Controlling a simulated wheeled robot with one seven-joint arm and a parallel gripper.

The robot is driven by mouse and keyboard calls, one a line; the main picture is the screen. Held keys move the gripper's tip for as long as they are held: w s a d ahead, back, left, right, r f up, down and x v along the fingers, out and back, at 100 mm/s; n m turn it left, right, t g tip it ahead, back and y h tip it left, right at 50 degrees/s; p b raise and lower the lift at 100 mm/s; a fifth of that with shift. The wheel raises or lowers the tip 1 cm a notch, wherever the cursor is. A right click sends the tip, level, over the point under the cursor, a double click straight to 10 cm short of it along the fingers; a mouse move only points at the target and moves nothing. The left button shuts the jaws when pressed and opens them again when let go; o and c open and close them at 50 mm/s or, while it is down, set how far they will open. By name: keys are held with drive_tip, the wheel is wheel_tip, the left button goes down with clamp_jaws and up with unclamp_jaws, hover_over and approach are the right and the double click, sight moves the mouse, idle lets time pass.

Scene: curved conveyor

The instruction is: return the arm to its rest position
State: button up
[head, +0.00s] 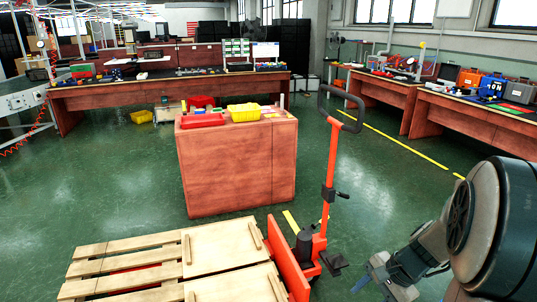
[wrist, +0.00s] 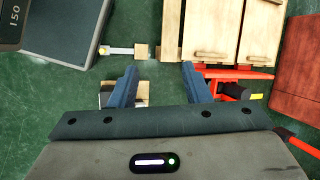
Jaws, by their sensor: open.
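My gripper (head: 368,284) is at the lower right of the head view, at the end of my arm, low and to the right of the red pallet jack. In the wrist view, the two blue fingers of my gripper (wrist: 158,78) stand wide apart. Nothing is held between them. Green floor shows between the fingers. A small pale block (wrist: 142,93) shows partly behind the left finger; I cannot tell what it is.
The red pallet jack (head: 327,210) and wooden pallet (head: 120,262) stand left of my gripper. A wooden cabinet (head: 237,168) carries a red tray (head: 202,120) and yellow bin (head: 243,112). Benches (head: 165,92) line the back. A grey box (wrist: 62,40) is at the wrist view's left. Green floor is open mid-room.

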drive_tip(key=s+a+r+n+h+p, duration=0.1)
drive_tip(key=s+a+r+n+p, duration=0.1)
drive_tip(key=r, duration=0.4)
drive_tip(key=s+a+r+n+t+h+p, duration=0.1)
drive_tip(key=s+a+r+n+h+p, duration=0.1)
drive_tip(key=r+n, duration=0.4)
drive_tip(key=s+a+r+n+h+p, duration=0.1)
drive_tip(key=s+a+r+n+p, duration=0.3)
drive_tip(key=s+r, duration=0.1)
drive_tip(key=shift+s+r+h+p, duration=0.15)
drive_tip(key=shift+r+h+p, duration=0.2)
drive_tip(key=shift+r, duration=0.4)
drive_tip(key=shift+d, duration=0.1)
